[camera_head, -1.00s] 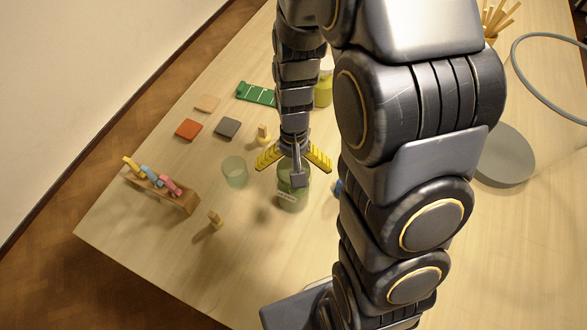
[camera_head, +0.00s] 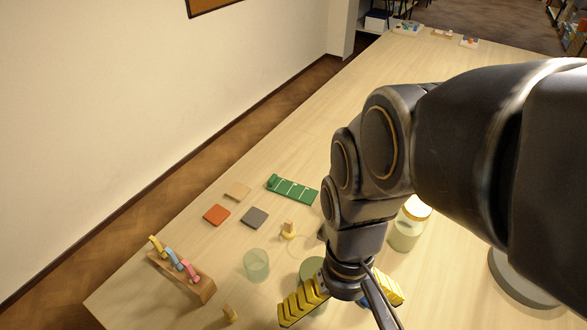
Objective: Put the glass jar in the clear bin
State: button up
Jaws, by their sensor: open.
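My gripper (camera_head: 342,306) is open, its yellow fingers spread wide, near the bottom of the picture. A greenish round glass jar (camera_head: 312,268) is just beyond it, partly hidden by the fingers and wrist. I see no contact between them, though the overlap hides part of the space. Another greenish glass jar (camera_head: 405,236) with a bright pale lid stands farther right, beside my arm. An open, see-through greenish tumbler-like container (camera_head: 257,265) stands to the left. I cannot pick out a clear bin for certain; my arm hides much of the right side.
A wooden rack (camera_head: 203,289) with coloured pieces stands left. Orange (camera_head: 216,214), grey (camera_head: 254,217) and tan tiles (camera_head: 237,190) and a green strip (camera_head: 292,190) lie behind. Small wooden pieces (camera_head: 288,230) stand close by. A grey disc (camera_head: 522,284) is right. The table beyond is largely clear.

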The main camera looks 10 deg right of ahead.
jog(key=s, duration=0.1)
jog(key=s+r, duration=0.1)
jog(key=s, duration=0.1)
jog(key=shift+n, duration=0.4)
jog(key=n+t, duration=0.2)
jog(key=n, duration=1.6)
send_over(317, 271)
jog(key=f, duration=0.9)
jog(key=shift+d+f, duration=0.25)
jog(key=shift+f, duration=0.15)
jog(key=shift+f+n, duration=0.3)
jog(key=shift+n, duration=0.1)
jog(key=f, duration=0.7)
jog(key=shift+s+a+f, duration=0.1)
jog(key=shift+a+f, duration=0.05)
jog(key=shift+a, duration=0.15)
jog(key=c, duration=1.2)
